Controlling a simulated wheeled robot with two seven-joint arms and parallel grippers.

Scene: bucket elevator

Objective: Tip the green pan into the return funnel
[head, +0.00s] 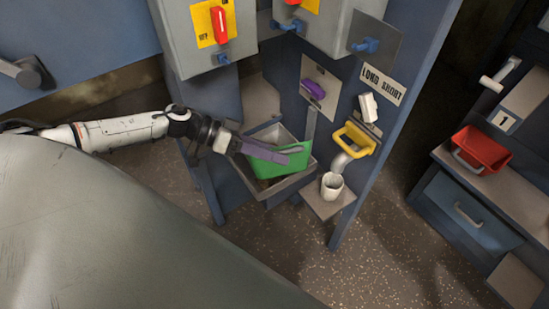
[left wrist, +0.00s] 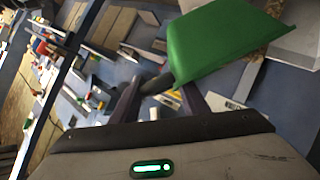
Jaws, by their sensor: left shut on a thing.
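The green pan (head: 284,159) is over the grey open-topped funnel (head: 290,188) in the head view. It looks tilted; its contents are not visible. My left gripper (head: 268,150) comes in from the left, its purple fingers along the pan's near side. In the left wrist view the green pan (left wrist: 222,42) is beyond the fingertips, with its dark handle between the fingers of my left gripper (left wrist: 160,88), which is shut on it. A grey edge, perhaps the funnel's, shows behind the pan. My right gripper is in neither view.
Purple (head: 312,89) and white (head: 368,107) levers are above. A red bin (head: 481,149) sits on the right-hand cabinet. Speckled floor is clear in front.

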